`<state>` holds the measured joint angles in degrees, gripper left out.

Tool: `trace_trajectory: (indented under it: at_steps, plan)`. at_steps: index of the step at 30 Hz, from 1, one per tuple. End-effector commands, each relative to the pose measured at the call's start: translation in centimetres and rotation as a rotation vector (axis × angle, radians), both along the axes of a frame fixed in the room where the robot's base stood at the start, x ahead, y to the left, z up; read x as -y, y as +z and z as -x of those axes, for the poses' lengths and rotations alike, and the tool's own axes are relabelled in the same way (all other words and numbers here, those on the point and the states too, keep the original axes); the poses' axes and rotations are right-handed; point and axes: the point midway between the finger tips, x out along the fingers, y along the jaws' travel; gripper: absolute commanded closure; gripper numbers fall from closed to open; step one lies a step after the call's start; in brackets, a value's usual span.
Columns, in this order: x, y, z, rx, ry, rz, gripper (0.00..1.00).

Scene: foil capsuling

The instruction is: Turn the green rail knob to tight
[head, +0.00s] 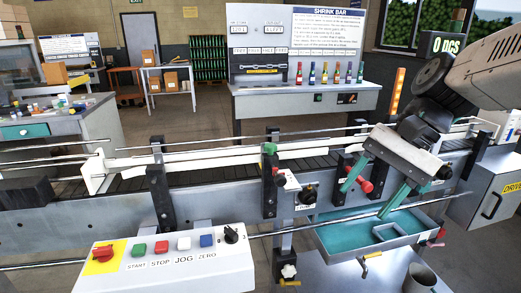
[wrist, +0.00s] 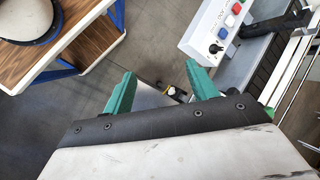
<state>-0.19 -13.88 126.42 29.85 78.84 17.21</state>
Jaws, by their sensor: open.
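A small green knob (head: 269,149) sits on top of a black rail bracket (head: 269,190) at the near side of the conveyor, in the middle of the head view. Its tight or loose marking cannot be read. My gripper (head: 364,204) is to the right of the knob and apart from it, above the teal tray, with its two teal fingers spread and pointing down. In the wrist view my gripper (wrist: 160,68) is open with nothing between the fingertips. A bit of green (wrist: 268,110) shows beside the gripper there; I cannot tell what it is.
A control box (head: 165,266) with buttons stands at the front left. A red knob (head: 366,186) and a black dial (head: 309,192) are on the conveyor front near my gripper. A teal tray (head: 330,243) lies below. In the wrist view, a wooden-topped table (wrist: 75,50) is at upper left.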

Motion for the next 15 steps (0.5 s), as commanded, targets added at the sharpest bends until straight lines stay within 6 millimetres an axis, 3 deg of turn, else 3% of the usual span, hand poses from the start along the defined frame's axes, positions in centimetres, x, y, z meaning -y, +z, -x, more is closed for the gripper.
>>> trace_trajectory:
  at_steps: [1,8,15]
  plan:
    - [-1.2,0.0,-2.4,-0.064,-0.046,-0.058,0.42]
    - [-6.4,-0.3,-12.8,-0.351,-0.257,-0.321,0.42]
    - [-10.2,-3.3,-23.9,-0.666,-0.443,-0.580,0.42]
